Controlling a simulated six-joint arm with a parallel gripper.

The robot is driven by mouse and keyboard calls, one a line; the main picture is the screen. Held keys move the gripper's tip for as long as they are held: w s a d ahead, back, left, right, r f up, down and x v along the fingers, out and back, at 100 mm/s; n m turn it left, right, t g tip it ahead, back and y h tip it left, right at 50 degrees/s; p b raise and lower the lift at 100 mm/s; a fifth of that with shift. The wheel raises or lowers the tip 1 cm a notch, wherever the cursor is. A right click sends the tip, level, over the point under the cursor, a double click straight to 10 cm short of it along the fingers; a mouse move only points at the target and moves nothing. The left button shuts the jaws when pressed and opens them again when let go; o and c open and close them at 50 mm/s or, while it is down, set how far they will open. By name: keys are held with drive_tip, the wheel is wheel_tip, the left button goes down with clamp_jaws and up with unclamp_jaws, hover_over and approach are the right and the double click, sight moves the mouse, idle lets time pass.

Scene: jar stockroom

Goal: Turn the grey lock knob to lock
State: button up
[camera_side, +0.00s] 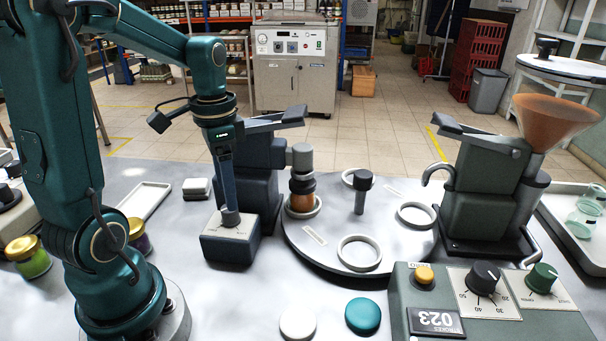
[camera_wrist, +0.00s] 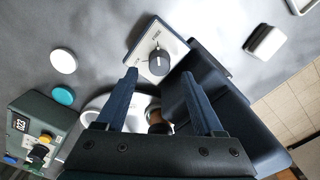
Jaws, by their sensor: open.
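The grey lock knob (camera_wrist: 159,58) sits on the pale top plate of a small dark box (camera_wrist: 178,46). In the wrist view my gripper (camera_wrist: 159,76) is open, with one finger on each side and the knob just past the line between the tips. Nothing is held. I cannot tell whether the fingertips reach down beside the knob.
A turntable (camera_side: 300,246) with white rings stands right of the box; one ring holds an orange-brown jar (camera_side: 301,202). A dark press (camera_side: 258,175) stands close behind the box. A filler with an orange funnel (camera_side: 548,118) and a control panel (camera_side: 490,318) are at right. Two round lids lie in front.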

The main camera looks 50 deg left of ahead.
sight(230, 214)
drive_tip(key=shift+f, duration=1.8)
clamp_jaws()
